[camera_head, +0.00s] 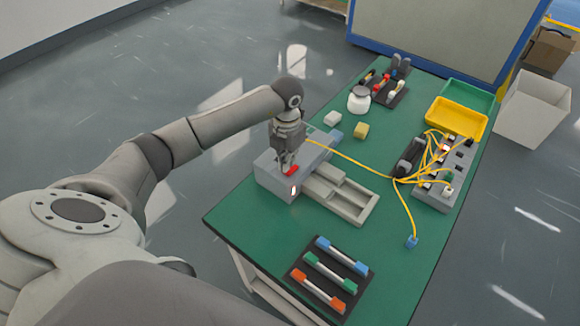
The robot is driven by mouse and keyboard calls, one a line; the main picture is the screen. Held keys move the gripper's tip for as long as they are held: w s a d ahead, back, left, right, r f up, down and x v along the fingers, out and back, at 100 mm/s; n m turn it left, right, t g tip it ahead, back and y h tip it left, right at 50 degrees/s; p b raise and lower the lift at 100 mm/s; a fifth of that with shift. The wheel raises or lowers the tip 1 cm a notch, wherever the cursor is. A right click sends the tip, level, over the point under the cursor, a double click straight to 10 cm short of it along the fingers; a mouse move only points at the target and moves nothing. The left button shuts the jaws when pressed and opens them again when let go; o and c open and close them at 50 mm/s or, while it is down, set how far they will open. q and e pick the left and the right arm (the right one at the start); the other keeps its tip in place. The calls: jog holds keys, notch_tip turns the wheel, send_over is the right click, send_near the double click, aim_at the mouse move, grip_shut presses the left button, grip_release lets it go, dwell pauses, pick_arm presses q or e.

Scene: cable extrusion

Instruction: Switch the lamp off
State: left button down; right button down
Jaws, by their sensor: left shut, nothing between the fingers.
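My left gripper (285,162) points down over the grey machine (268,181) on the green table. Its fingers are shut with nothing between them, close by a red lever-like part (291,170) on top of the machine. I cannot tell whether they touch it. A small pale light with a reddish edge (294,190) glows on the machine's front end. Another small reddish glow (445,147) shows on the grey socket block at the right. Which of these is the lamp is not clear. My right gripper is not in view.
Grey slide rails (342,192) extend from the machine. Yellow cables (398,179) run from it to the socket block (432,195). A black rack (331,278) with coloured-ended pieces lies in front. A white jar (359,99), small blocks and a yellow tray (456,119) stand behind.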

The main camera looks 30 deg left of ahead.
pick_arm(q)
jog(key=shift+s+f+b, duration=0.1)
jog(key=shift+f+b, duration=1)
jog(key=shift+f, duration=0.2)
dwell(0.6)
jog(key=shift+r, duration=0.1)
jog(key=shift+r+p, duration=0.85)
jog(key=shift+r, duration=0.1)
jog(key=shift+r+p, duration=1.55)
jog(key=shift+r, duration=0.95)
jog(key=shift+f, duration=0.1)
